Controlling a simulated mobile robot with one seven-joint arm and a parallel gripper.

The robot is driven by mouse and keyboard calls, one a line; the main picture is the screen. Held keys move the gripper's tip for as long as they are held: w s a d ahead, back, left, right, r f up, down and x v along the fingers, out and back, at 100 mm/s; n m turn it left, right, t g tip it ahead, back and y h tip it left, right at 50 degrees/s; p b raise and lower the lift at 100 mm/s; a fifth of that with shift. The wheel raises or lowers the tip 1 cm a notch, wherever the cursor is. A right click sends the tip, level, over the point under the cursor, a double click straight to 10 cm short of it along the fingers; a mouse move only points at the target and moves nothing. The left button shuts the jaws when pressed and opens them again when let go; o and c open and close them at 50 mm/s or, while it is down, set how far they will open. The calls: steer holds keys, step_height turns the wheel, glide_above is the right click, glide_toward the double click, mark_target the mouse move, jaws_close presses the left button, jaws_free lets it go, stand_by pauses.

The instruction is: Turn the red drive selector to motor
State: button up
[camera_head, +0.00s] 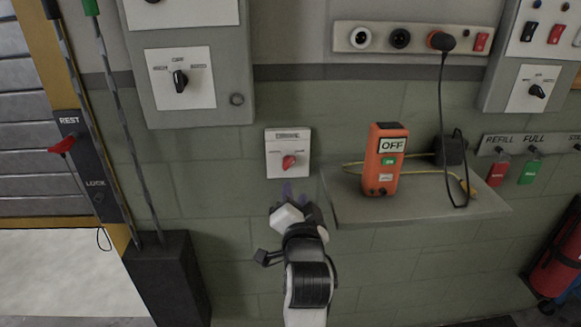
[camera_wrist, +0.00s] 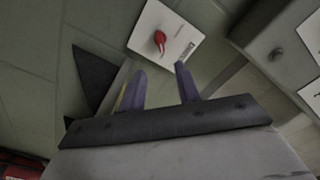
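The red drive selector (camera_head: 289,162) is a small red knob on a white square plate (camera_head: 287,143) on the green block wall, in the middle of the head view. The plate carries small labels that are too small to read. In the wrist view the red knob (camera_wrist: 159,41) sits on its tilted white plate, beyond my fingertips. My gripper (camera_head: 294,192) is just below the plate in the head view, apart from the knob. In the wrist view my gripper (camera_wrist: 161,72) shows two purple fingers spread apart with nothing between them.
An orange box marked OFF (camera_head: 386,160) stands on a grey shelf (camera_head: 420,209) right of my gripper. A grey cabinet with a black selector (camera_head: 180,81) is up left. A black panel marked REST and LOCK (camera_head: 86,165) is at the left. The wall around the plate is bare.

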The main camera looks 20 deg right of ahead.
mark_target(290, 165)
steer(key=p+x, duration=0.2)
steer(key=x, duration=1)
steer(key=shift+p, duration=0.3)
steer(key=c, duration=0.7)
